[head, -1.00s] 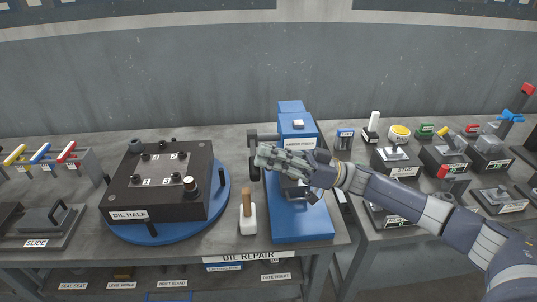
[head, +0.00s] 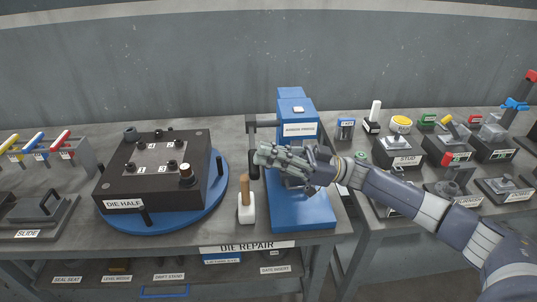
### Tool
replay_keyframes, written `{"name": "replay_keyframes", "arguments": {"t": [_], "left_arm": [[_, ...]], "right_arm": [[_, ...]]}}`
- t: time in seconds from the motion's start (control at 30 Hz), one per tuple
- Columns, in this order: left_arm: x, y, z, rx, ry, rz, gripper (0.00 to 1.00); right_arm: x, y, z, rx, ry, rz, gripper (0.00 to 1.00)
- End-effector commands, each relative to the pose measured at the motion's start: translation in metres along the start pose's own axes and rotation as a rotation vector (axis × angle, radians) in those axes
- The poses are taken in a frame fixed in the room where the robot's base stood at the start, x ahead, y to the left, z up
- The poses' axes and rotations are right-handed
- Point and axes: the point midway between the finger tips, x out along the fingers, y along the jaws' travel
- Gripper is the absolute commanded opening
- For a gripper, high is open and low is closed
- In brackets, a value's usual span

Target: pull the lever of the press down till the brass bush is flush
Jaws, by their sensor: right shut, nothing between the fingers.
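The blue arbor press (head: 297,130) stands on the right part of the die repair bench. Its dark lever (head: 253,150) hangs at the press's left side, with a knob near the lower end. My right gripper (head: 262,157) is shut and empty, in front of the press, with its tips close beside the lever; I cannot tell whether they touch. My gripper and wrist cover the middle of the press, and I cannot make out the brass bush under the ram. My left gripper is not in view.
A die half (head: 155,172) sits on a blue turntable (head: 222,190) to the left. A wooden-handled mallet (head: 246,208) stands just in front of the lever. A second bench with several fixtures (head: 407,152) is at the right, under my right arm.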

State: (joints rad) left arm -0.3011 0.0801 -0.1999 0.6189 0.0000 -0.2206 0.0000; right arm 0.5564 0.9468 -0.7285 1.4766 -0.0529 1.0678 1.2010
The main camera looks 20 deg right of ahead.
Motion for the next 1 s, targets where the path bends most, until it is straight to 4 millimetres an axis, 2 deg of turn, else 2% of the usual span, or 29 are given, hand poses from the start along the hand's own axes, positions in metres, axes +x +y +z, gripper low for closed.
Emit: {"name": "replay_keyframes", "arguments": {"t": [0.03, 0.17, 0.5, 0.57, 0.8, 1.0], "left_arm": [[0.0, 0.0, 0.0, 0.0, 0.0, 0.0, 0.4], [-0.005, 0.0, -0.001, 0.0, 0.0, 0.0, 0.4], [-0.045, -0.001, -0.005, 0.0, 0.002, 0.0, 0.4], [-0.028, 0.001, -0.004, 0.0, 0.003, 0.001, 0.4], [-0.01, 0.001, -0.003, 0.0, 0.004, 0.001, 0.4], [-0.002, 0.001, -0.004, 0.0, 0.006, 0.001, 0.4]], "right_arm": [[-0.001, -0.001, 0.006, 0.005, -0.01, 0.001, 0.0], [0.001, -0.001, 0.001, 0.005, -0.01, 0.002, 0.0], [0.022, 0.001, -0.043, -0.002, -0.002, 0.002, 0.0], [0.002, 0.001, -0.03, 0.0, -0.006, 0.008, 0.0], [-0.049, 0.001, -0.032, -0.002, -0.004, 0.007, 0.0], [-0.075, 0.0, -0.034, -0.002, -0.001, 0.005, 0.0]]}}
